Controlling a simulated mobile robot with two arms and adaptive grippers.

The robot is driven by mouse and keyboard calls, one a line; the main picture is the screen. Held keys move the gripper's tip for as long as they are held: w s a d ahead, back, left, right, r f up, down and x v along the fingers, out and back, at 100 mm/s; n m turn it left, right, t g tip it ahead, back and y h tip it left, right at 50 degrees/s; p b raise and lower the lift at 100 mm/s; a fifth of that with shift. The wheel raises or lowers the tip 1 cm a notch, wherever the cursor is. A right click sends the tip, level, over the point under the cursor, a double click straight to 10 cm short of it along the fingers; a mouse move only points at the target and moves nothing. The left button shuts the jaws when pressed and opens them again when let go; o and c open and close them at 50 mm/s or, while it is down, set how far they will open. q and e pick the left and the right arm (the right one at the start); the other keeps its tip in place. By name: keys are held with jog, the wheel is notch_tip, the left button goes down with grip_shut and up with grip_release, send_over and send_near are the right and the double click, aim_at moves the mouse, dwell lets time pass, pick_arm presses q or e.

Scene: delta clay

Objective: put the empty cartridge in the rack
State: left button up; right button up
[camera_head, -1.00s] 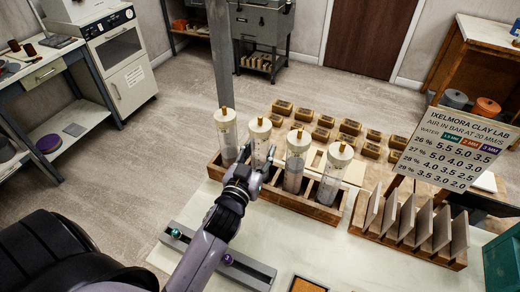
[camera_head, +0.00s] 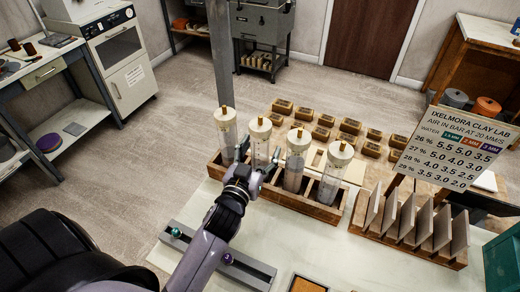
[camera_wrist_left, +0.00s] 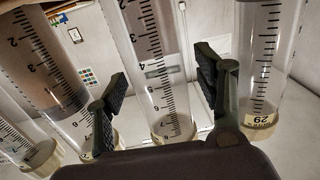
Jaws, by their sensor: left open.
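Several clear cartridges with cream caps stand upright in a wooden rack (camera_head: 322,210) on the table: the far-left one (camera_head: 226,128), the second (camera_head: 260,136), the third (camera_head: 296,160) and the right one (camera_head: 334,174). Grey material shows low in some of them; I cannot tell for sure which is empty. My left gripper (camera_head: 257,161) is open in front of the second cartridge. In the left wrist view its fingers (camera_wrist_left: 160,88) are spread to either side of a clear, scaled cartridge (camera_wrist_left: 150,50), not visibly closed on it. My right gripper is not in view.
Small brown blocks (camera_head: 323,133) lie behind the rack. A wooden holder with upright plates (camera_head: 405,225) and a printed sign (camera_head: 450,150) stand at the right. A grey rail (camera_head: 246,268) lies in front. The white tabletop (camera_head: 300,240) between is clear.

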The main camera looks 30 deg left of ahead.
pick_arm(q)
jog(key=s+d, duration=0.1)
jog(key=s, duration=1.1)
jog(key=shift+d, duration=0.25)
jog(key=shift+r, duration=0.1)
